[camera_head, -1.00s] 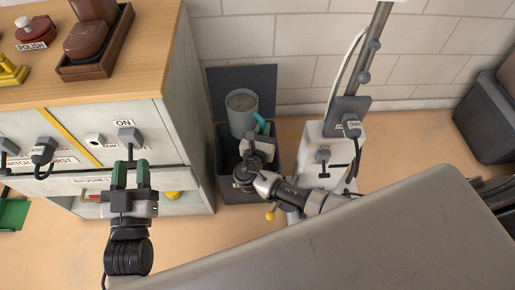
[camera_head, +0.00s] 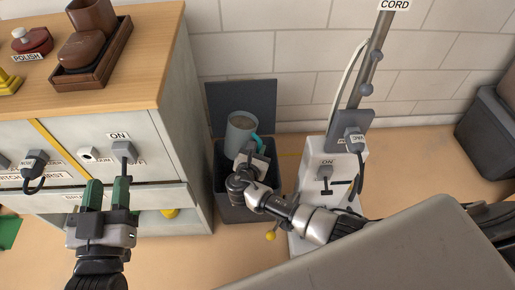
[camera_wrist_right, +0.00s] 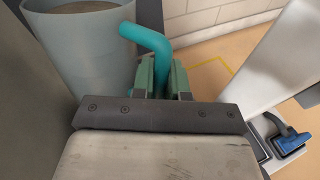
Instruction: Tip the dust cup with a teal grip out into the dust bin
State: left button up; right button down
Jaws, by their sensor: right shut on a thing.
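The dust cup (camera_head: 238,140) is a grey-blue cup with a teal grip (camera_head: 262,143) and brownish dust inside. It is upright, above the back part of the dust bin, and it also shows in the right wrist view (camera_wrist_right: 85,50). The dust bin (camera_head: 236,213) is a dark grey box with its lid (camera_head: 245,100) raised against the wall. My right gripper (camera_wrist_right: 163,80) is shut on the teal grip. My left gripper (camera_head: 107,190) is open and empty, in front of the cabinet below the ON switch. My right wrist hides part of the bin's opening.
A cabinet (camera_head: 190,130) with switches and shoe-care items on top stands left of the bin. A white vacuum stand (camera_head: 318,165) with a pole and cord is close on the right. Dark boxes (camera_head: 487,120) stand at the far right.

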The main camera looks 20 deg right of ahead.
jog(key=shift+r, duration=0.1)
jog(key=g+y+p, duration=0.1)
jog(key=m+y, duration=0.1)
jog(key=shift+w+d+m+g+y+p, duration=0.1)
jog(key=shift+d+m+g+y+p, duration=0.2)
jog(key=shift+g+p, duration=0.1)
pick_arm(q)
jog(key=s+a+f+g+y+p, duration=0.1)
jog(key=s+a+f+g+y, duration=0.2)
jog(key=f+g, duration=0.55)
jog(key=d+r+t+h+b, duration=0.3)
jog(key=r+t+h+b, duration=0.2)
jog(key=r+t, duration=0.9)
jog(key=shift+d+r, duration=0.15)
pick_arm(e)
notch_tip(320, 180, down, 2)
jog(key=m+g+y, duration=0.1)
jog(key=y, duration=0.3)
jog(key=m+g+y, duration=0.2)
jog(key=y, duration=0.3)
jog(key=m+g+y, duration=0.2)
jog(key=y, duration=0.2)
jog(key=shift+w+d+f+y, duration=0.1)
jog(key=shift+d+f+y, duration=0.1)
jog(key=shift+y, duration=0.2)
